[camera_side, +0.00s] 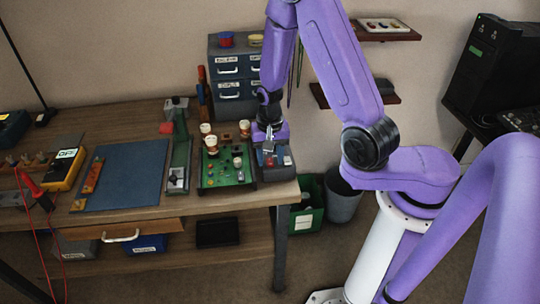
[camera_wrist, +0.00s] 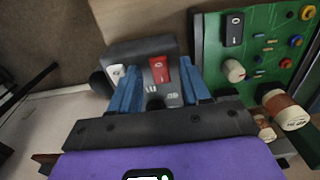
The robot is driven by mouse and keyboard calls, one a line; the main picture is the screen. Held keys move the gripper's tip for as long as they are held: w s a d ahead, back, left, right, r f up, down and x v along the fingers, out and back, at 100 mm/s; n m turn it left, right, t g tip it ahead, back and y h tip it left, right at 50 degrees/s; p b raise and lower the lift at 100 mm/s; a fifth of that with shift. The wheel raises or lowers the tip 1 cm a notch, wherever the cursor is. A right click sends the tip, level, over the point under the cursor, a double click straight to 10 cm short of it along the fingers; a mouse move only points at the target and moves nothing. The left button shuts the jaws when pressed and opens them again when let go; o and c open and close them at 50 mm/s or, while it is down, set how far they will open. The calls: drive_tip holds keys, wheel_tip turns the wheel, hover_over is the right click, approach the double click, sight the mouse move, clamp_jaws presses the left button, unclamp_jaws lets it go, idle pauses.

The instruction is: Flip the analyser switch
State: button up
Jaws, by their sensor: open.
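A dark grey box (camera_side: 278,160) stands at the right end of the bench, beside the green board. In the wrist view the grey box (camera_wrist: 140,48) carries a red rocker switch (camera_wrist: 160,71) and a small white switch (camera_wrist: 117,72) to its left. No label naming the analyser is readable. My gripper (camera_side: 268,141) is over the box, pointing down. In the wrist view my gripper (camera_wrist: 158,76) is open, its blue fingers on either side of the red rocker with nothing between them in grip. I cannot tell whether a fingertip touches the box.
The green board (camera_side: 228,170) has a black rocker (camera_wrist: 234,28), a white knob (camera_wrist: 233,70) and several coloured parts. A drawer cabinet (camera_side: 228,68) is behind.

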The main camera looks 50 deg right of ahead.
sight(269, 157)
drive_tip(key=shift+c, duration=0.3)
clamp_jaws()
drive_tip(key=shift+w+d, duration=0.1)
drive_tip(key=shift+w+g+y, duration=0.1)
drive_tip(key=shift+g+y, duration=0.5)
drive_tip(key=shift+o, duration=0.3)
unclamp_jaws()
wheel_tip(269, 157, up, 17)
drive_tip(key=w+d, duration=0.1)
drive_tip(key=d, duration=0.1)
drive_tip(key=shift+w+r, duration=0.15)
drive_tip(key=shift+w, duration=0.25)
